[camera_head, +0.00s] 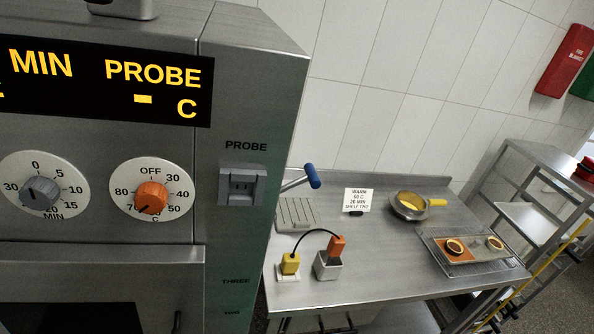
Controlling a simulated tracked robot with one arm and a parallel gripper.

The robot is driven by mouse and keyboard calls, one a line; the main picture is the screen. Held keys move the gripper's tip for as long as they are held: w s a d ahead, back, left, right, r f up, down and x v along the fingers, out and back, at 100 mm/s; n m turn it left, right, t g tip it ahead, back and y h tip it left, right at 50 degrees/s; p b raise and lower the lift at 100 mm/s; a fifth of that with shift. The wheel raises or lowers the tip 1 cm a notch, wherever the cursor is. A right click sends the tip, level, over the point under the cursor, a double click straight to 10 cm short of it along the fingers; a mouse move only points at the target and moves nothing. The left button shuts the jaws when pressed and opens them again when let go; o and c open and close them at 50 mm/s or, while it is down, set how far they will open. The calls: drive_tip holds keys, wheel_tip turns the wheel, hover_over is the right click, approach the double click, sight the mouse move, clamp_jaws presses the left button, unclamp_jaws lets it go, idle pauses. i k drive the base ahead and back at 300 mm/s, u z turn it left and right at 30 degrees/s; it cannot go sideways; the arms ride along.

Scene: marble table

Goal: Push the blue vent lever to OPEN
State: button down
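The blue-tipped lever (313,177) sticks out past the right side of the steel oven (255,60). Its metal rod slants up to the right to a blue grip. The rod's base is hidden behind the oven's right edge, and no OPEN marking can be read. My gripper does not show in this view, so its place relative to the lever cannot be seen.
The oven front carries a grey dial (40,193), an orange dial (151,198) and a PROBE socket (242,185). On the steel table (350,262) stand a sign (358,200), a yellow-handled pan (405,208), a tray (440,240) and a corded probe (337,245).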

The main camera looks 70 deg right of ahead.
sight(311, 176)
drive_tip(key=z, duration=2.75)
drive_tip(key=k, duration=1)
drive_tip(key=u, duration=0.45)
drive_tip(key=i, duration=0.65)
